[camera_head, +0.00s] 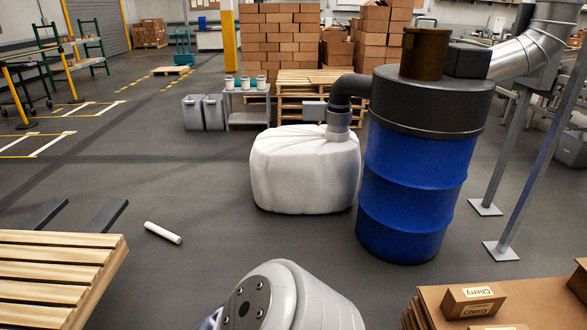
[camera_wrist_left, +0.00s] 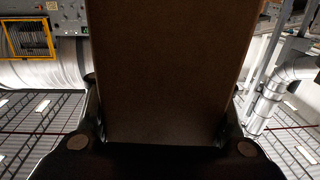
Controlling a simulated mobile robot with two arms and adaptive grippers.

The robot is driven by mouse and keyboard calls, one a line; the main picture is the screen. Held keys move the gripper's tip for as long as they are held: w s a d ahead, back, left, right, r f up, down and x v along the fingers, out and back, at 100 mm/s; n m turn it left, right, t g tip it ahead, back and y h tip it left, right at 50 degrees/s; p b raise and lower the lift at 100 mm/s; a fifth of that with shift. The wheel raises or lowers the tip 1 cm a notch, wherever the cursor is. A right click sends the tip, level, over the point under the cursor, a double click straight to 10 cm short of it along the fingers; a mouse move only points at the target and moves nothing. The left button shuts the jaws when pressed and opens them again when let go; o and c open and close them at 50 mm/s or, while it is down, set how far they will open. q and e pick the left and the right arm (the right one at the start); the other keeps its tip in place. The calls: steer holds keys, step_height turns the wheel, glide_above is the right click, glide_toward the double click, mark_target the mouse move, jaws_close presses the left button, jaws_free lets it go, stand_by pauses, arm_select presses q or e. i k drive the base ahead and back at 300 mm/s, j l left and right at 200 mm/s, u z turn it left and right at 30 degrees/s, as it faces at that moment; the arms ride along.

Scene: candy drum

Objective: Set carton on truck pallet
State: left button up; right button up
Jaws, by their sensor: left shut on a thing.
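In the left wrist view a plain brown carton (camera_wrist_left: 165,70) fills the middle. My left gripper (camera_wrist_left: 162,112) is shut on it, with one dark finger at each side. A wooden slatted pallet (camera_head: 60,262) lies at the lower left of the head view, with two dark forks (camera_head: 102,217) showing past its far edge. The part of the pallet in view has bare slats. My left gripper and the held carton do not show in the head view. My right gripper is in neither view.
Small cartons labelled Cherry (camera_head: 472,300) sit on a cardboard stack (camera_head: 535,300) at the lower right. A blue drum (camera_head: 412,190) and a white bag (camera_head: 300,175) stand ahead. A white cylinder (camera_head: 162,233) lies on the floor beside the pallet. Open floor (camera_head: 200,280) lies right of the pallet.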

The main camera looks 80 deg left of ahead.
mark_target(50, 281)
steer(key=u, duration=1.2)
steer(key=j+u, duration=0.1)
steer(key=u, duration=0.7)
steer(key=i+j+u, duration=0.1)
steer(key=u, duration=0.3)
steer(key=j+u, duration=0.1)
steer(key=u, duration=0.3)
steer(key=i+j+u, duration=0.15)
steer(key=u, duration=0.25)
steer(key=i+u, duration=0.25)
steer(key=u, duration=0.15)
steer(key=i+u, duration=0.2)
steer(key=u, duration=0.15)
steer(key=i+u, duration=0.2)
steer(key=u, duration=0.2)
steer(key=i+l+u, duration=0.15)
steer(key=i+l, duration=0.2)
steer(key=i, duration=0.25)
steer(key=i+l+u, duration=0.2)
steer(key=i+l, duration=0.2)
steer(key=i, duration=0.2)
